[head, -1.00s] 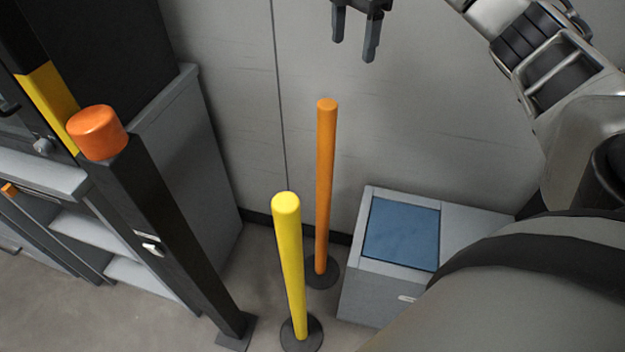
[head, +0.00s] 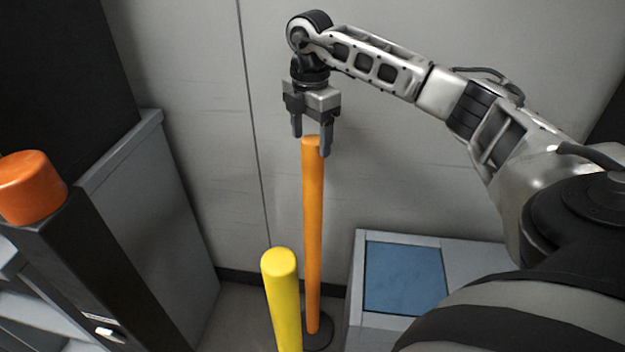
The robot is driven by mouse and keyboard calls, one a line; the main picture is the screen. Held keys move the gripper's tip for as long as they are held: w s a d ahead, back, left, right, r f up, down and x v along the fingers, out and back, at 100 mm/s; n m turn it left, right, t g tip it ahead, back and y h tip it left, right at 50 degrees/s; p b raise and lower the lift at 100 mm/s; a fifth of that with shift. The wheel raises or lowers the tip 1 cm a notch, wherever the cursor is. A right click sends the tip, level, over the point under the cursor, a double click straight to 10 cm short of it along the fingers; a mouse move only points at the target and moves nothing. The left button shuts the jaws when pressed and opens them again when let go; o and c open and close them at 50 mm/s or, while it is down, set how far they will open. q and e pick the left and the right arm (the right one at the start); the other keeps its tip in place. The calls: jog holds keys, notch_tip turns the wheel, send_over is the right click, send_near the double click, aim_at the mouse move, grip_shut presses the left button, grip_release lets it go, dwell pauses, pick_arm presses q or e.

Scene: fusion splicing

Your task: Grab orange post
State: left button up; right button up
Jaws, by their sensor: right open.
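The orange post (head: 313,230) stands upright on a dark round base near the wall, in the middle of the head view. My right gripper (head: 311,143) is open and points down at the post's top end. Its two fingertips show at either side of the post's top, with the right fingertip overlapping the post's edge in the picture. I cannot tell whether the post's top is between the fingers or just behind or in front of them. My left gripper is not in view.
A yellow post (head: 282,300) stands in front and slightly left of the orange one. A grey box with a blue top panel (head: 404,277) is at right. A black post with an orange cap (head: 32,187) and a grey cabinet (head: 150,215) are at left.

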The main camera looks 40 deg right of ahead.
aim_at(312, 159)
jog(key=f, duration=0.6)
jog(key=shift+s+f, duration=0.2)
jog(key=shift+s, duration=0.1)
grip_shut()
jog(key=shift+w+r, duration=0.1)
jog(key=shift+r, duration=0.1)
